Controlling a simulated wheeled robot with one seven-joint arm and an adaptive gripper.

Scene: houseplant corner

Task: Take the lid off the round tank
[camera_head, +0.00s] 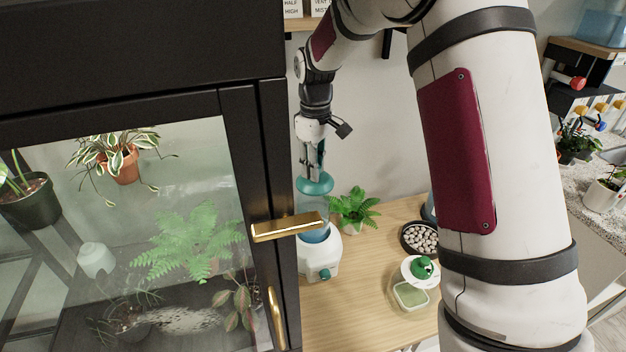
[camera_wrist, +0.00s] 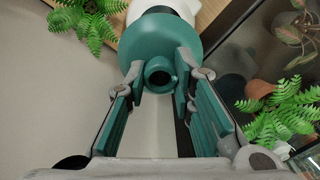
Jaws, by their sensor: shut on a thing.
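The round tank (camera_head: 311,212) is clear and bluish and stands on a white base (camera_head: 322,256) with a teal knob, on the wooden table beside the cabinet. Its teal lid (camera_head: 314,187) is at the top of the tank; I cannot tell whether it touches the rim. In the wrist view the lid (camera_wrist: 215,47) is a wide teal disc with a round, hollow-ended knob (camera_wrist: 159,72). My gripper (camera_head: 315,170) points down from above, its fingers shut on this knob. The fingers also show on both sides of the knob in the wrist view (camera_wrist: 160,84). A gold cabinet handle hides part of the tank.
A black glass cabinet with a gold handle (camera_head: 288,226) stands close on the left. A fern (camera_head: 354,207), a bowl of pebbles (camera_head: 421,239), a white-and-green lid (camera_head: 421,270) and a green container (camera_head: 410,296) are to the right. The front of the table (camera_head: 352,300) is clear.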

